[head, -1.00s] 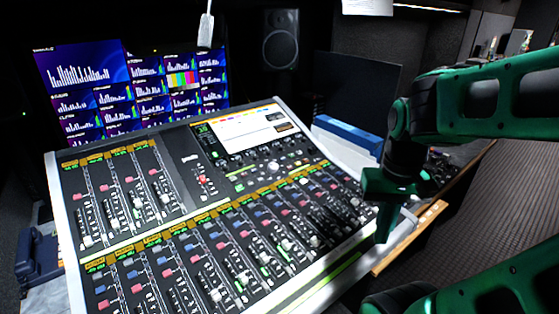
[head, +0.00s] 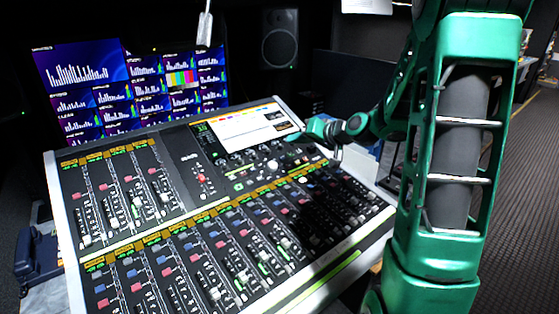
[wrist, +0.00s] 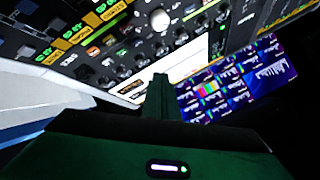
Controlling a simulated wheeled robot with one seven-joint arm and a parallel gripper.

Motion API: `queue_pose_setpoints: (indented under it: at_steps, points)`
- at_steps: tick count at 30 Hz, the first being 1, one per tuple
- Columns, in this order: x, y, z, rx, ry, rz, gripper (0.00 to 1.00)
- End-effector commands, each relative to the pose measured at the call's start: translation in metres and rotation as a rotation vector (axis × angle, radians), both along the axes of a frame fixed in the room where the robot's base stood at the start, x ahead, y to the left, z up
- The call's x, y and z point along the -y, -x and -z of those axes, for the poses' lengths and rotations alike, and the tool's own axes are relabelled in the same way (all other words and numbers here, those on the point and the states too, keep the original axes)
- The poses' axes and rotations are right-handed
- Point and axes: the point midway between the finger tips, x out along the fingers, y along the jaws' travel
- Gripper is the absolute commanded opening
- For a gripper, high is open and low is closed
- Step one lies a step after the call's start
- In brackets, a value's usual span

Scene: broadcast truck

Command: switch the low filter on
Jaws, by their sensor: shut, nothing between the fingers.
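The mixing console (head: 160,222) stands tilted in front of me, with a screen (head: 245,128) at its upper middle and a section of knobs and small buttons (head: 262,172) below it. I cannot read which control is the low filter. I cannot tell whether the fingertips touch the panel.
A wall of blue monitors (head: 130,88) stands behind the console, with a speaker (head: 280,40) to its right. A microphone (head: 205,28) hangs above. Rows of faders fill the console's front. A dark case (head: 37,258) is at the left.

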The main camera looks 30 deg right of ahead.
Motion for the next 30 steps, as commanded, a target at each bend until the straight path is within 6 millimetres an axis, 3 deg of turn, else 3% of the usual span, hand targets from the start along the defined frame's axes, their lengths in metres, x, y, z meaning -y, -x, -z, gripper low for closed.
queue_pose_setpoints:
  at_steps: [5,17,30]
  points:
    - [0.006,-0.016,-0.008,0.067,-0.050,0.024,0.00]
    - [0.005,-0.017,-0.008,0.074,-0.053,0.024,0.00]
    - [0.001,-0.034,0.033,0.070,-0.054,0.022,0.00]
